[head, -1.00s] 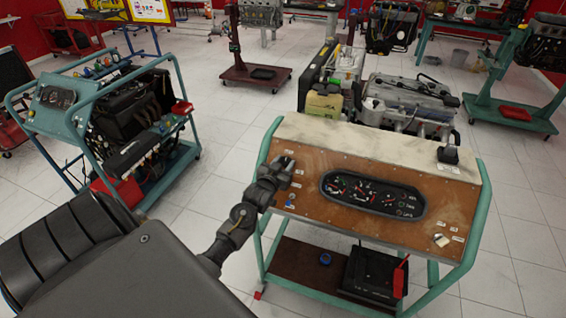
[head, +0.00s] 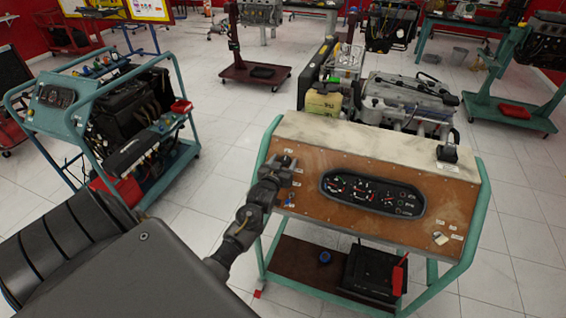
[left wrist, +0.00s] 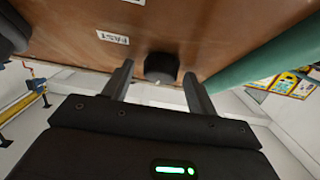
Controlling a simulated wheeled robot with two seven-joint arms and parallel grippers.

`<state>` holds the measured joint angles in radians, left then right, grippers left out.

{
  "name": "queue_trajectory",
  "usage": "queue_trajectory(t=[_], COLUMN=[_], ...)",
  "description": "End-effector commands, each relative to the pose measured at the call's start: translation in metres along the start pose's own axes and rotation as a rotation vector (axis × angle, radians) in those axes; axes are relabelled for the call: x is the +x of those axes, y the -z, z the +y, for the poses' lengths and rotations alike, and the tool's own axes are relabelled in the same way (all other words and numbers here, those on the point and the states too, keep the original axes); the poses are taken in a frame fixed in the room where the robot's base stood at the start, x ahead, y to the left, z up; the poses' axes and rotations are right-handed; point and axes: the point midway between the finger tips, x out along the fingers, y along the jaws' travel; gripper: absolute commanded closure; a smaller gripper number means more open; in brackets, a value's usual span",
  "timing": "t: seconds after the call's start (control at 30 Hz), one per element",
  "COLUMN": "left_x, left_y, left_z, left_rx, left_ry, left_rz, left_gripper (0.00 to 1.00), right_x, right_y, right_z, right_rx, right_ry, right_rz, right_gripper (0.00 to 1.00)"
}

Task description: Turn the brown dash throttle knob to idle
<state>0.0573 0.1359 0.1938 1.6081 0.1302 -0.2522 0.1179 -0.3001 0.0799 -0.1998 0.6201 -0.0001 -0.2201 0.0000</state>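The brown dash panel (head: 400,215) stands on a green-framed engine trainer, with a gauge cluster in its middle. In the left wrist view a dark round knob (left wrist: 161,67) sits on the brown panel, near a white label reading FAST (left wrist: 112,37). My left gripper (left wrist: 158,72) is open, with one finger on each side of the knob and a visible gap to both. In the head view my left gripper (head: 285,173) is at the panel's upper left and I cannot make out the knob clearly there. My right gripper is not in view.
A small blue switch (head: 289,199) lies just below my left gripper. A black box (head: 447,152) is at the panel's upper right. The engine (head: 410,98) is behind the panel. Another trainer (head: 120,110) stands at left, with clear floor between.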

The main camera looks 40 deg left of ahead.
Motion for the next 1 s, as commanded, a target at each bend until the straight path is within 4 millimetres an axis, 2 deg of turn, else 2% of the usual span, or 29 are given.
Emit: queue_trajectory(t=[0.27, 0.37, 0.47, 0.8, 1.0], left_x=[-0.001, -0.007, -0.021, -0.086, -0.106], left_y=[0.001, 0.0, -0.002, -0.002, -0.001], left_z=[0.0, 0.0, 0.0, 0.0, 0.0], left_rx=[0.001, 0.0, 0.0, 0.0, 0.0], left_ry=[0.0, -0.001, -0.001, -0.001, 0.0], left_rz=[0.002, 0.003, 0.002, 0.001, 0.001], left_gripper=[0.42, 0.42, 0.42, 0.42, 0.42], right_x=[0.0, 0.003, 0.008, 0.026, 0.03], right_y=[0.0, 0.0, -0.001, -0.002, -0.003], right_z=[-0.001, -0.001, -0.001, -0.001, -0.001], right_rx=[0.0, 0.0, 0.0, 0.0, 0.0], right_ry=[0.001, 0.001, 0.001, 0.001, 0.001], right_rz=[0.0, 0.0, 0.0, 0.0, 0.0], right_gripper=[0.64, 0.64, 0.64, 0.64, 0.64])
